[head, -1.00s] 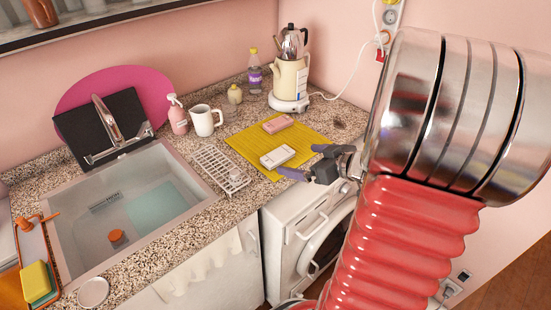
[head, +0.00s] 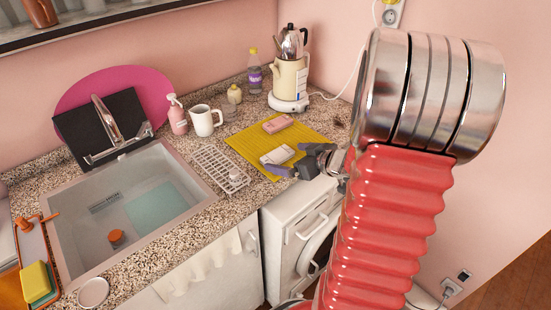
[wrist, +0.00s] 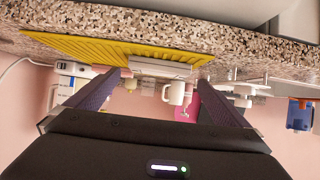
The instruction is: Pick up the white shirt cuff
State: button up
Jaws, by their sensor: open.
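No fabric cuff can be made out. A small white block (head: 277,155), the only thing that could be the named white cuff, lies on the near part of a yellow ribbed mat (head: 250,143). A pink block (head: 277,123) lies behind it on the mat. My gripper (head: 296,160) is open and empty at the mat's right edge, close to the white block's right end. In the wrist view, which looks upside down, the white block (wrist: 160,67) shows between the two dark fingers (wrist: 160,79). I cannot tell whether either finger touches it.
A wire rack (head: 220,168) and a white mug (head: 205,120) stand left of the mat. A kettle (head: 290,80) stands behind. The sink (head: 125,210) is further left. The counter's front edge lies above a white washing machine (head: 300,225).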

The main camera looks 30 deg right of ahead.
aim_at(279, 156)
jog(key=shift+x, duration=2.15)
jog(key=shift+d, duration=0.1)
jog(key=shift+c, duration=0.5)
jog(key=c, duration=0.8)
jog(key=shift+r, duration=0.1)
notch_tip(279, 156, up, 10)
jog(key=shift+f, duration=0.1)
jog(key=shift+w, duration=0.1)
